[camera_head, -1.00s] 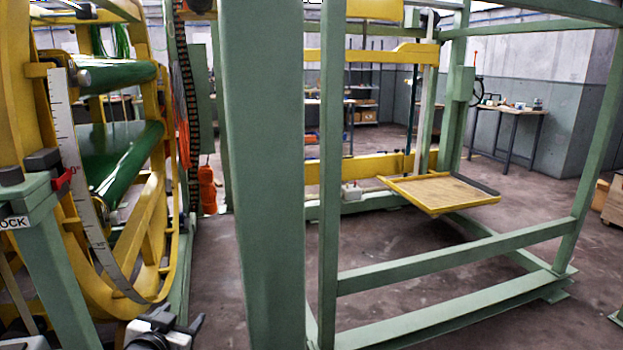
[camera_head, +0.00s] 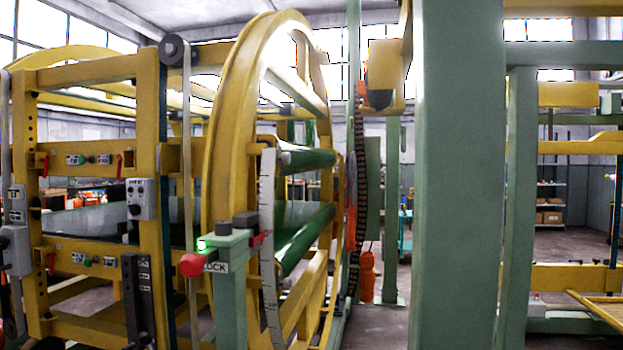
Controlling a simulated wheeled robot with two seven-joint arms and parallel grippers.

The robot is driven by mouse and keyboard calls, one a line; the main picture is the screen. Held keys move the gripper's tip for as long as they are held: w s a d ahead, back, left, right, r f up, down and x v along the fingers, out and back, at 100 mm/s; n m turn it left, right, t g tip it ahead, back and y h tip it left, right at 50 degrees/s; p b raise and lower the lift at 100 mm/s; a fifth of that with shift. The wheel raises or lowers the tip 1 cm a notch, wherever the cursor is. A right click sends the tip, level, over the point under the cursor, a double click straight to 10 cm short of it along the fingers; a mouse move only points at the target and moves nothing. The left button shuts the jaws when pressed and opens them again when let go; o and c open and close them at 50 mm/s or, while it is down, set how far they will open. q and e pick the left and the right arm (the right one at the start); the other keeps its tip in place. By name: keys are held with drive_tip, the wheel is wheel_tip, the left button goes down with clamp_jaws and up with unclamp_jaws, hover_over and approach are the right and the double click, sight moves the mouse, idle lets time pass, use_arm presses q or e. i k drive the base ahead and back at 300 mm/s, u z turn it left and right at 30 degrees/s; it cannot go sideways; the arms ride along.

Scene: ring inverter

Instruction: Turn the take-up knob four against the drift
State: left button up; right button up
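No knob marked as the take-up knob can be told apart in the head view. A round red knob (camera_head: 192,265) sits on the left side of a green post (camera_head: 229,290) with a partly hidden label ending in "OCK". A grey control box (camera_head: 141,199) with small dark knobs is on the yellow frame (camera_head: 88,245) at the left. Small red and green controls (camera_head: 90,160) line the frame's crossbars, too small to read. Neither of my grippers can be made out in this view.
A large yellow ring (camera_head: 236,130) with green rollers (camera_head: 305,238) stands behind the post. A white graduated scale (camera_head: 268,240) hangs beside it. A thick green column (camera_head: 458,180) blocks the right middle. Some floor (camera_head: 375,325) is clear between ring and column.

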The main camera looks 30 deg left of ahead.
sight(286, 158)
drive_tip(key=u, duration=0.4)
drive_tip(key=k, duration=0.5)
drive_tip(key=u, duration=0.8)
drive_tip(key=i, duration=1.1)
drive_tip(key=z, duration=0.55)
